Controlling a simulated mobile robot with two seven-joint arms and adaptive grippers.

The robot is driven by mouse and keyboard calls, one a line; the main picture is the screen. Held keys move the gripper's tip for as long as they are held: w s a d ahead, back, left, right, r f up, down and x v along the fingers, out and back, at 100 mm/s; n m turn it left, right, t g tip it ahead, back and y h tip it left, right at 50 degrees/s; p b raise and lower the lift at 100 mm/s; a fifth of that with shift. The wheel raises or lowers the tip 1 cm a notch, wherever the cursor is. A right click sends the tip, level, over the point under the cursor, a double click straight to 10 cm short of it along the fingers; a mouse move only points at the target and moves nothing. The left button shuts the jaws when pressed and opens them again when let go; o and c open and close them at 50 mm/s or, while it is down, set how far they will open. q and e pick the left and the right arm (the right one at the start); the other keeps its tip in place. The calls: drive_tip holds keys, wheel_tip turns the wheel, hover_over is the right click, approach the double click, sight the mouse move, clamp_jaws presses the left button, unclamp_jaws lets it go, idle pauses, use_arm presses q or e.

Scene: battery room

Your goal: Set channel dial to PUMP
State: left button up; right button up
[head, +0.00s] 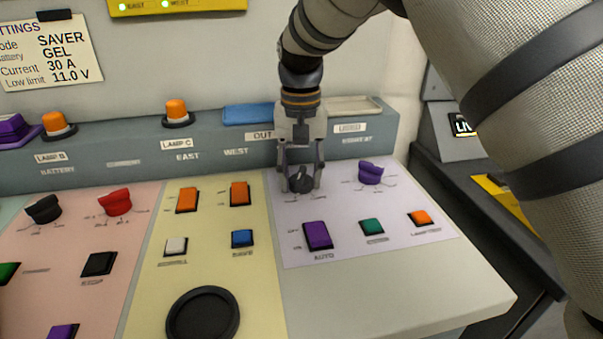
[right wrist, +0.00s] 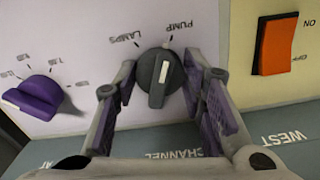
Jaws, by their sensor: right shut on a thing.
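The channel dial is a dark grey round knob with a raised ridge and a white mark, seen in the right wrist view (right wrist: 158,76) and in the head view (head: 301,184). Its white mark lies toward the LAMPS and PUMP labels, and the ridge lines up roughly with the PUMP tick (right wrist: 168,40). My right gripper (head: 301,186) comes down from above with one finger on each side of the dial, shut on it; it also fills the lower part of the right wrist view (right wrist: 158,92). My left gripper is not in view.
A purple dial (head: 370,173) stands just right of the gripper. A purple AUTO switch (head: 318,235), a green button (head: 372,227) and an orange switch (head: 419,218) sit nearer the front. An orange rocker (head: 240,194) is to the left. The raised ledge (head: 100,161) runs behind.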

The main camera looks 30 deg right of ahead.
sight(301, 173)
drive_tip(key=shift+m, duration=0.6)
drive_tip(key=o, duration=1.2)
drive_tip(key=shift+c, duration=0.2)
wheel_tip(301, 173, up, 12)
